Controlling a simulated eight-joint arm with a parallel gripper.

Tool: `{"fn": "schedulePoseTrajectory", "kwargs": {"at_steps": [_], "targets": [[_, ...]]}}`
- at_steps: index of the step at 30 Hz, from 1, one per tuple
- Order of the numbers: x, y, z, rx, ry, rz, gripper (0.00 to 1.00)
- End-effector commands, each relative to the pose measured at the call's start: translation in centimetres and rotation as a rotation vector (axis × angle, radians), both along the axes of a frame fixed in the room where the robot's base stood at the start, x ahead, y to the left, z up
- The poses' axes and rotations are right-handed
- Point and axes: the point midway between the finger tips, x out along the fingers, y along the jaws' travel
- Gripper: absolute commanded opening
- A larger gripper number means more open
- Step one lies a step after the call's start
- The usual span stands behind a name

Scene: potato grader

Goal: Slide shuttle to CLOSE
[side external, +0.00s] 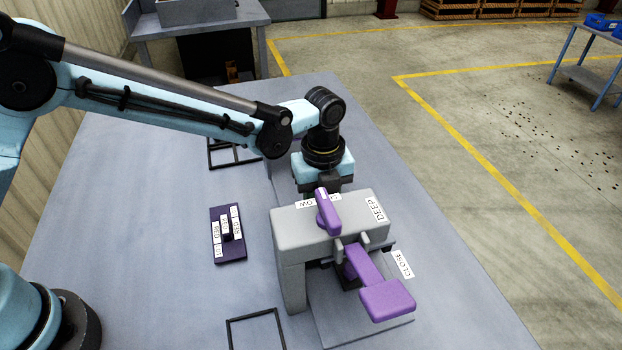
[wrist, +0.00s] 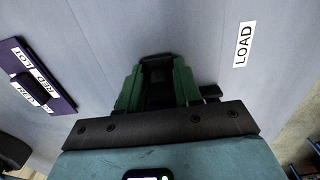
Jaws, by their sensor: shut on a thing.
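The grey machine (side external: 295,232) stands on the table, with a CLOSE label (side external: 402,264) at its near right side. A purple bar with a wide, flat end (side external: 387,300) sticks out of its front beside that label. A LOAD label (wrist: 243,44) lies on the surface right of my gripper in the wrist view. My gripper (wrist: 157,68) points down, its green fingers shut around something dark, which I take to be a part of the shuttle. In the side view my gripper's fingers and what they hold are hidden behind the machine.
A purple lever (side external: 328,212) stands on the machine's top, between a partly covered label and a DEEP label (side external: 376,209). A dark purple labelled block (side external: 228,234) lies left of the machine. A black frame (side external: 256,330) lies near the front. The table's left part is clear.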

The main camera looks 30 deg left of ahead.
Motion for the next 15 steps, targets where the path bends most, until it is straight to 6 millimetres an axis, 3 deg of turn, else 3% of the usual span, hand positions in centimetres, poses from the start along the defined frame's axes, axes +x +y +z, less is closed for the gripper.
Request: {"fn": "schedulePoseTrajectory", "kwargs": {"at_steps": [15], "targets": [[-1.9, -2.0, 0.1, -0.001, -0.001, -0.003, 0.14]]}}
